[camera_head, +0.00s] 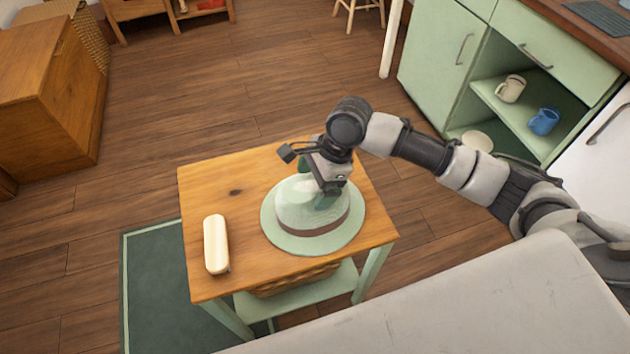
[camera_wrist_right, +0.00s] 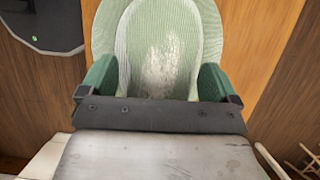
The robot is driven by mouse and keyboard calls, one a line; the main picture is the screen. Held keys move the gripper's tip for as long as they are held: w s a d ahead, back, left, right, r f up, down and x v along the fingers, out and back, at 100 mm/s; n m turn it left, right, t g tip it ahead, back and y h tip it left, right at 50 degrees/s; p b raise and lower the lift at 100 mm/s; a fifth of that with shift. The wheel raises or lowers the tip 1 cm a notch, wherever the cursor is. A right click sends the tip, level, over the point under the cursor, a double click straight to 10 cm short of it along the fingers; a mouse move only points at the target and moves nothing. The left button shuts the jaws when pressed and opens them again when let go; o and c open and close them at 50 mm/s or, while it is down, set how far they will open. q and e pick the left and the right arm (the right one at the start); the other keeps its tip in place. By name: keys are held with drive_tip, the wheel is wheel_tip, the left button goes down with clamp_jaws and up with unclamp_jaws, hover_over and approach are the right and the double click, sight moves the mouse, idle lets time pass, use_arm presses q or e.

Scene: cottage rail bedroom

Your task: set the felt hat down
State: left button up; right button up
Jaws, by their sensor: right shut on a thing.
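The felt hat (camera_head: 296,206) is pale green with a wide round brim and a brown band. In the head view it is upright on or just over the right half of the small wooden-topped table (camera_head: 235,187); I cannot tell if the brim touches the wood. My right gripper (camera_head: 328,196) comes down from above and is shut on the hat's crown. In the right wrist view the green fingers (camera_wrist_right: 158,85) stand on both sides of the crown of the hat (camera_wrist_right: 160,50). My left gripper is not in view.
A cream, rounded oblong object (camera_head: 216,245) lies on the table's left side. A wicker basket (camera_head: 290,281) is on the shelf below. A green cabinet (camera_head: 440,65) holding mugs stands at the back right, a wooden chest (camera_head: 45,95) at the left. Open floor lies behind the table.

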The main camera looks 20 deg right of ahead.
drive_tip(key=shift+d, duration=0.1)
drive_tip(key=o, duration=0.9)
drive_tip(key=shift+f, duration=0.1)
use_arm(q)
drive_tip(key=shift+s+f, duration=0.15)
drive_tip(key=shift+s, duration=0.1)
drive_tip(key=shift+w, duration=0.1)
use_arm(e)
drive_tip(key=shift+d+r, duration=0.1)
drive_tip(key=shift+r, duration=0.25)
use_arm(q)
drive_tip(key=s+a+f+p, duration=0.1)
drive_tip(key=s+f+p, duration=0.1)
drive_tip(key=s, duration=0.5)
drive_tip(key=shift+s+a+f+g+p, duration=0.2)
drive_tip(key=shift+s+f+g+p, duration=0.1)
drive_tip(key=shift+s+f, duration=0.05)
use_arm(e)
drive_tip(key=v, duration=1.1)
drive_tip(key=shift+d+r, duration=0.15)
drive_tip(key=shift+r, duration=0.1)
